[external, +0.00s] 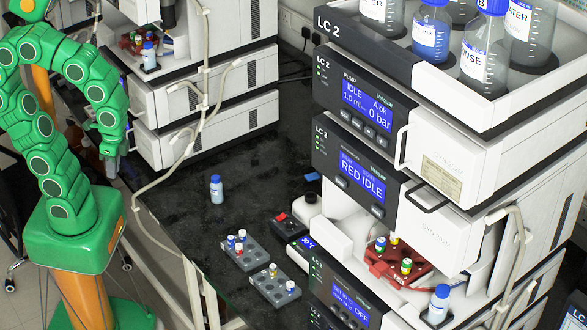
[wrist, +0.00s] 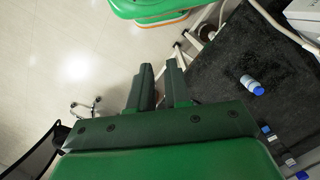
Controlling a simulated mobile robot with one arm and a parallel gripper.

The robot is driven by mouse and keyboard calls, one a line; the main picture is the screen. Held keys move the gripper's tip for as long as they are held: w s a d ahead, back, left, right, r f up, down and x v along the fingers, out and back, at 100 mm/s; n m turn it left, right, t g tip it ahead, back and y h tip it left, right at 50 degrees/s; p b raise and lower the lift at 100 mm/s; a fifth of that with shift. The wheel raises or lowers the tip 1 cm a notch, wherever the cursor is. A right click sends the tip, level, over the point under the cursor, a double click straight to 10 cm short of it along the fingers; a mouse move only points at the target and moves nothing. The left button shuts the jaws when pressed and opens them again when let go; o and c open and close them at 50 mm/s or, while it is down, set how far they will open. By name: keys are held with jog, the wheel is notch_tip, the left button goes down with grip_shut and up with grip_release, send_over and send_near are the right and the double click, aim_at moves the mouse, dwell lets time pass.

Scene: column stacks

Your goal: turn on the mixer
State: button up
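My gripper (external: 112,160) hangs at the far left, beside the bench and well away from the device. In the wrist view my gripper (wrist: 159,66) points over the pale floor, its two dark fingers apart with nothing between them. The device is not clearly visible in the wrist view.
A blue-capped bottle (external: 216,189) stands on the bench; it also shows in the wrist view (wrist: 251,85). Two grey vial racks (external: 250,258) (external: 272,292) sit near the front edge. A red vial rack (external: 385,268) is in the right stack.

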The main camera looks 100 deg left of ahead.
jog(key=w+a+m, duration=0.1)
jog(key=w+a, duration=0.1)
jog(key=w, duration=0.5)
jog(key=w+a+f+m+t, duration=0.1)
jog(key=w+a, duration=0.1)
jog(key=w, duration=0.5)
jog(key=w+a+f+m, duration=0.1)
jog(key=w+a+m, duration=0.1)
jog(key=w, duration=0.5)
jog(key=shift+w+a+t+y, duration=0.1)
jog(key=shift+t+y, duration=0.3)
grip_shut()
jog(key=m+t+y, duration=0.1)
jog(key=m+t, duration=0.1)
jog(key=m, duration=0.3)
send_over(284, 214)
jog(key=s+d, duration=0.3)
jog(key=s+d+x, duration=0.1)
jog(key=x, duration=0.9)
jog(key=shift+s+d+f, duration=0.2)
jog(key=shift+s+f, duration=0.05)
jog(key=shift+f, duration=0.1)
jog(key=shift+f, duration=0.1)
jog(key=x, duration=1.3)
jog(key=shift+a+f, duration=0.1)
jog(key=shift+f, duration=0.2)
